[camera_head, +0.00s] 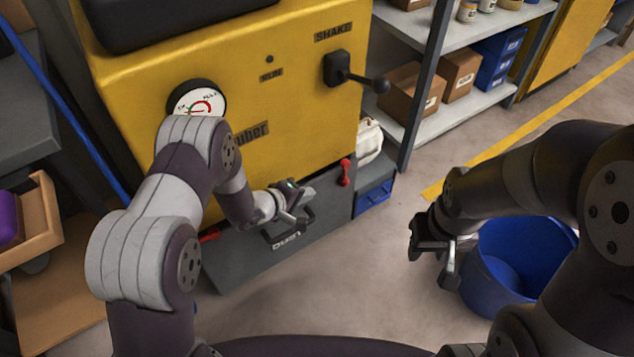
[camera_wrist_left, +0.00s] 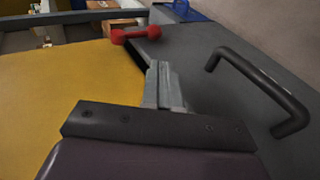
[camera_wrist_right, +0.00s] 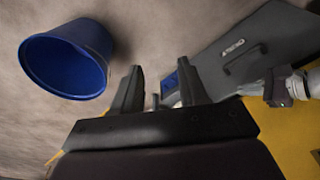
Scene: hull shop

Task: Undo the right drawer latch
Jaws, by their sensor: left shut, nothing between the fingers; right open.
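The right drawer latch (camera_head: 345,172) is a small red lever at the right end of the grey dust drawer (camera_head: 255,262), under the yellow machine. It stands about upright in the head view. In the left wrist view the red latch (camera_wrist_left: 136,34) lies across the seam between yellow body and grey drawer, beyond my fingertips. My left gripper (camera_head: 302,207) is shut and empty in front of the drawer, left of the latch and apart from it; its fingers (camera_wrist_left: 162,75) are together. The left latch (camera_head: 210,236) is red, partly hidden by my arm. My right gripper (camera_head: 438,262) is open and empty.
A dark drawer handle (camera_wrist_left: 262,85) sticks out right of my left fingers. A blue bucket (camera_head: 515,265) stands on the floor by my right gripper. A blue bin (camera_head: 374,197) and shelves (camera_head: 440,115) are right of the machine. Floor before the drawer is clear.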

